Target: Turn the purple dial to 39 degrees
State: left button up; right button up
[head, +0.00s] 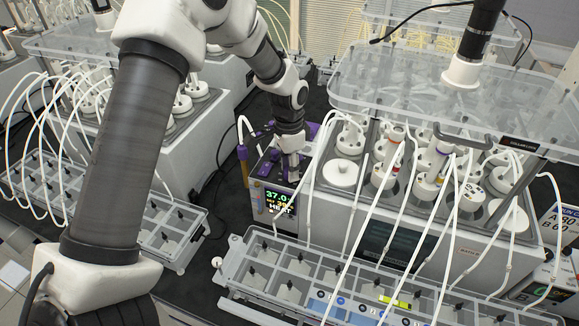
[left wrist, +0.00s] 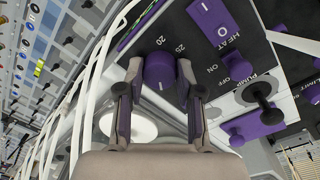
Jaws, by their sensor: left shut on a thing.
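The purple dial (left wrist: 160,72) is on the dark control panel of a heating unit, with a white mark and the number 20 printed on the panel beside it. My left gripper (left wrist: 161,78) is shut on the dial, one finger on each side. In the head view my left gripper (head: 290,163) reaches down onto the unit's top, and the dial is hidden there. The unit's display (head: 278,202) reads 37.0 in green, with a yellow set line too small to read surely and HEAT below.
A reactor bath (head: 400,210) with white tubes stands right of the unit. A clear rack (head: 290,285) lies in front.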

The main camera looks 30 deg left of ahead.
pick_arm(q)
jog(key=o, duration=1.2)
jog(key=shift+f, duration=0.15)
jog(key=shift+c, duration=0.2)
jog(key=shift+w, duration=0.1)
notch_tip(320, 180, up, 12)
jog(key=shift+w+a, duration=0.2)
